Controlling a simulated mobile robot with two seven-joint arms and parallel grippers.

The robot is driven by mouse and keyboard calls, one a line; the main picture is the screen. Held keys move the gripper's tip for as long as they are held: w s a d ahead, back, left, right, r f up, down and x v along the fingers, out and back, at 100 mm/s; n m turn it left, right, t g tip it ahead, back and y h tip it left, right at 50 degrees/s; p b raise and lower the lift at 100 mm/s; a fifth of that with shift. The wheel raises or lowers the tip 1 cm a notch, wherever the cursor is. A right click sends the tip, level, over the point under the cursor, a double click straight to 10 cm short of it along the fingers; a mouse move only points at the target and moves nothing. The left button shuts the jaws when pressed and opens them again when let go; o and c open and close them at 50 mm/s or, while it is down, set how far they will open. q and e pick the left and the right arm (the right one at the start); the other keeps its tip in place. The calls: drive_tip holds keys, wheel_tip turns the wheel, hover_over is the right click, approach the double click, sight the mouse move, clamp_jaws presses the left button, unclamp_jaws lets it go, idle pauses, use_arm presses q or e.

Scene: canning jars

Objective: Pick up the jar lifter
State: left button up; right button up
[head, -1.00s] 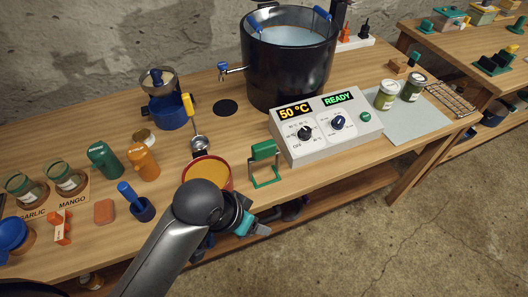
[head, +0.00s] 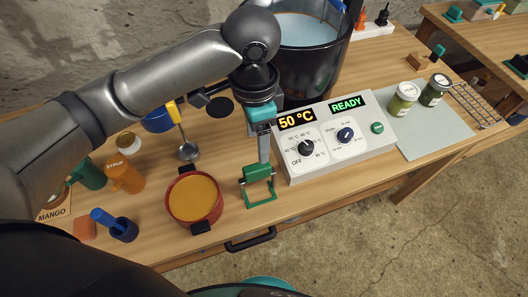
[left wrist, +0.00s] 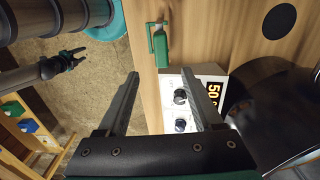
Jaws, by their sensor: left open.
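The jar lifter, which I take to be the green frame with a green top grip (head: 258,174), stands at the table's front edge, left of the control box. It also shows in the left wrist view (left wrist: 160,46), beyond the gap between my fingers. My left gripper (head: 264,158) is open and empty, pointing down just above and behind the lifter in the head view. Its two spread fingers show in the left wrist view (left wrist: 160,74). What seems to be my right gripper (left wrist: 74,60) is small and dark there, over the floor, away from the lifter.
An orange-filled red pot (head: 194,199) stands left of the lifter. The control box (head: 335,138), reading 50 °C and READY, is close on the right. A large dark pot (head: 308,70) stands behind. A ladle (head: 188,150) lies near. Two jars (head: 404,98) stand on a grey mat (head: 425,135).

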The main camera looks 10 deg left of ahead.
sight(257, 168)
use_arm(q)
drive_tip(key=f+b, duration=0.1)
drive_tip(key=f, duration=0.2)
drive_tip(key=f+b, duration=0.1)
drive_tip(key=f, duration=0.2)
drive_tip(key=shift+s+a+f, duration=0.15)
drive_tip(key=shift+s+f, duration=0.05)
drive_tip(key=shift+f, duration=0.2)
wheel_tip(257, 168, down, 2)
drive_tip(key=shift+f, duration=0.2)
drive_tip(key=shift+w+f+b, duration=0.1)
drive_tip(key=shift+f+b, duration=0.2)
drive_tip(key=shift+f, duration=0.15)
wheel_tip(257, 168, down, 5)
drive_tip(key=shift+r+b, duration=0.1)
drive_tip(key=shift+b, duration=0.6)
use_arm(e)
drive_tip(key=f, duration=0.2)
drive_tip(key=s+f, duration=0.1)
drive_tip(key=f, duration=0.1)
drive_tip(key=shift+s, duration=0.15)
use_arm(q)
drive_tip(key=shift+c, duration=0.3)
drive_tip(key=shift+w, duration=0.1)
clamp_jaws()
use_arm(e)
drive_tip(key=shift+s, duration=0.2)
